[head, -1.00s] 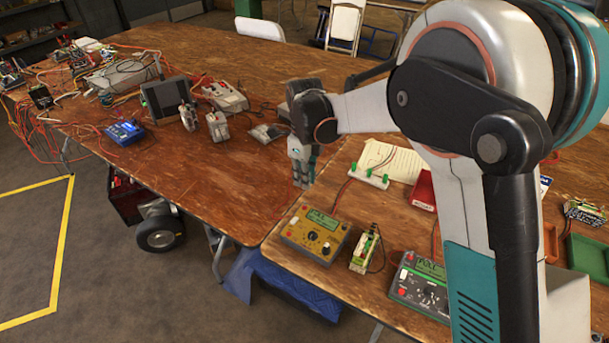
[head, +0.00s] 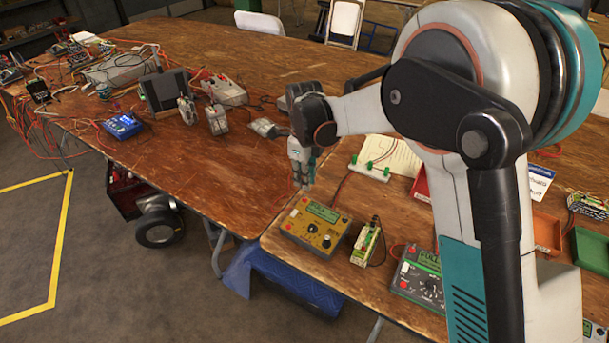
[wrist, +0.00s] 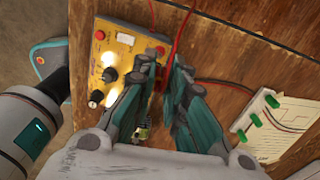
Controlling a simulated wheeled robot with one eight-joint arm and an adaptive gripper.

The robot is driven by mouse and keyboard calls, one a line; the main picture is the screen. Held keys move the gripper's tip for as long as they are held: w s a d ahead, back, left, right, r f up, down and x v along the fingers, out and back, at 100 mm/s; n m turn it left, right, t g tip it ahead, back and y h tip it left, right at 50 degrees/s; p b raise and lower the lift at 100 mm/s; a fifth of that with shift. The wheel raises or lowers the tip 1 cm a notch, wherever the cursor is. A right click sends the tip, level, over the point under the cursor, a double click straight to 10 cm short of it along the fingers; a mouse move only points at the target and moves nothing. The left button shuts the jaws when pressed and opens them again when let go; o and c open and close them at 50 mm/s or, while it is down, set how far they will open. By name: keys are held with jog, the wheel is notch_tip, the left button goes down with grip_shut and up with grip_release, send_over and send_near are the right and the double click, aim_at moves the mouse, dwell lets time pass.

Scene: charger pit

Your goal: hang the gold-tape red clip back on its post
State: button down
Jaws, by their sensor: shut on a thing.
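My gripper (wrist: 167,78) is closed above the wooden table in the wrist view, with a red lead (wrist: 182,32) running to the gap between its fingers. The clip itself and any gold tape are mostly hidden by the fingers. In the head view my gripper (head: 301,176) is low over the table, behind the yellow meter (head: 315,227). That meter (wrist: 120,50) also shows beside the fingers in the wrist view, with red posts on its face. A white strip with green clips (head: 370,169) lies to the right; it also shows in the wrist view (wrist: 250,125). I cannot tell which post is the clip's.
A small green-yellow device (head: 367,244) and a dark-faced meter (head: 420,272) stand right of the yellow meter. Paper (head: 398,157), a red tray (head: 421,186) and a green tray (head: 588,247) lie farther right. Bare table (head: 215,175) is left of the gripper.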

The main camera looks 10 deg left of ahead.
jog(key=shift+f+b, duration=1)
jog(key=shift+f, duration=0.8)
jog(key=shift+f, duration=0.2)
dwell(0.6)
jog(key=c, duration=1.5)
grip_release()
jog(key=shift+c, duration=0.2)
jog(key=shift+o, duration=1)
jog(key=shift+r, duration=0.15)
jog(key=shift+r+p, duration=2.25)
jog(key=shift+r, duration=1.35)
